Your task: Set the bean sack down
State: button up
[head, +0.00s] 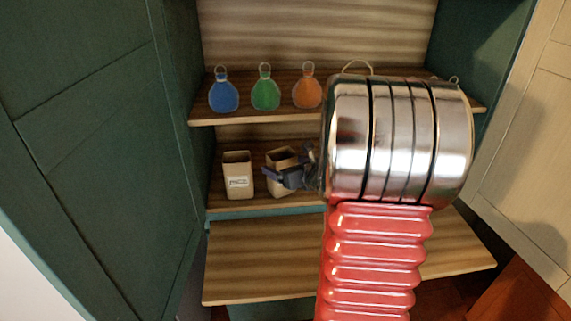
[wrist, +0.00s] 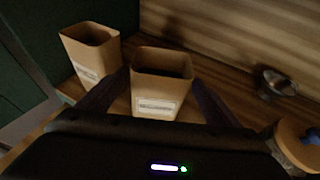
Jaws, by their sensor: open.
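The bean sack, an open-topped tan paper bag (wrist: 162,85), stands upright on the middle shelf (wrist: 205,75); its label is too blurred to read. In the head view the sack (head: 282,155) is partly hidden by my gripper (head: 290,178). My gripper is open, with its dark fingers to either side of the sack in the wrist view (wrist: 158,80). I cannot tell whether either finger touches it.
A similar sack labelled RICE (head: 238,181) stands just left. Blue (head: 223,96), green (head: 265,94) and orange (head: 307,93) flasks stand on the shelf above. A metal cup (wrist: 276,82) and wooden-lidded jar (wrist: 297,142) are to the right. A bare wooden ledge (head: 265,262) lies below.

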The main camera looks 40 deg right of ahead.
jog(key=v, duration=0.9)
jog(key=shift+s, duration=0.3)
jog(key=shift+w+a+r, duration=0.1)
jog(key=shift+r, duration=0.05)
jog(key=a+r+n+g+y, duration=0.2)
jog(key=a+n+g+y, duration=0.35)
jog(key=a+n, duration=1.75)
jog(key=s+a+n+g+h, duration=0.2)
jog(key=s+a+n, duration=0.7)
jog(key=s+n, duration=0.4)
jog(key=shift+s+a+r+n+h, duration=0.25)
jog(key=shift+a+r+n+h, duration=0.15)
jog(key=shift+n, duration=0.8)
jog(key=shift+c, duration=0.4)
